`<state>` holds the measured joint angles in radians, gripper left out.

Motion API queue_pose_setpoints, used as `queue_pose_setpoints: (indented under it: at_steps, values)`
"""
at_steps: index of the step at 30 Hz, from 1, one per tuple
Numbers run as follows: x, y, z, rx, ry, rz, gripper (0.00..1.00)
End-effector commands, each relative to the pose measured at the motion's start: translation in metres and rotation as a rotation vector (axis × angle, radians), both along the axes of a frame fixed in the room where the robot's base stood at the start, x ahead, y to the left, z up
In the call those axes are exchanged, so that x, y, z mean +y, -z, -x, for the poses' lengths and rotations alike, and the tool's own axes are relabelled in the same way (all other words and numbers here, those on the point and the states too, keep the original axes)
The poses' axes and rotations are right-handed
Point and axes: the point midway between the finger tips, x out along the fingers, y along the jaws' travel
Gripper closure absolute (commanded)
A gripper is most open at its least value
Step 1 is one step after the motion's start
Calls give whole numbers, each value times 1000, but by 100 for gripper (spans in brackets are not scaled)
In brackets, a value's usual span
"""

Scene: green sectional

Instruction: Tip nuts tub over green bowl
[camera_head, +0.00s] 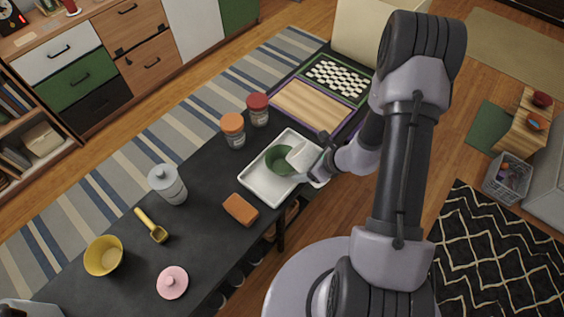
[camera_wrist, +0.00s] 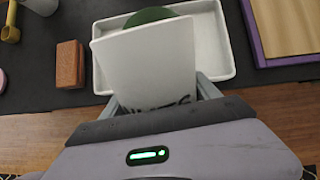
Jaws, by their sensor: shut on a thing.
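My gripper (camera_head: 322,156) is shut on a white tub (camera_head: 301,156) and holds it at the right side of the green bowl (camera_head: 277,162). The tub looks tilted, its far end leaning over the bowl. In the wrist view the tub (camera_wrist: 150,62) sits between the fingers of my gripper (camera_wrist: 162,100), with dark lettering partly hidden at its near end. The green bowl (camera_wrist: 149,15) shows only as a rim behind the tub. The bowl stands in a white tray (camera_head: 258,188). I cannot see the tub's contents or anything falling.
An orange-lidded jar (camera_head: 233,130) and a red-lidded jar (camera_head: 258,109) stand behind the tray. A brown block (camera_head: 240,209) lies in front-left. A grey canister (camera_head: 168,184), yellow scoop (camera_head: 152,227), yellow bowl (camera_head: 104,256) and pink lid (camera_head: 172,282) are farther left. A wooden board (camera_head: 307,104) lies beyond.

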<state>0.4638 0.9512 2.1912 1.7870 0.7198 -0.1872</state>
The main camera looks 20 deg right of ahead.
Motion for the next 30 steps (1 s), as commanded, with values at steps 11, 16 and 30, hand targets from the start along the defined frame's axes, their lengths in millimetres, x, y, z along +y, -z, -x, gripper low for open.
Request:
queue_pose_setpoints:
  at_steps: [11, 16, 30]
  values:
    - [-1, -6, 0, 35, 1, 31, 88]
    - [-2, -6, 1, 58, 0, 51, 88]
    - [-3, -8, 2, 82, 1, 72, 88]
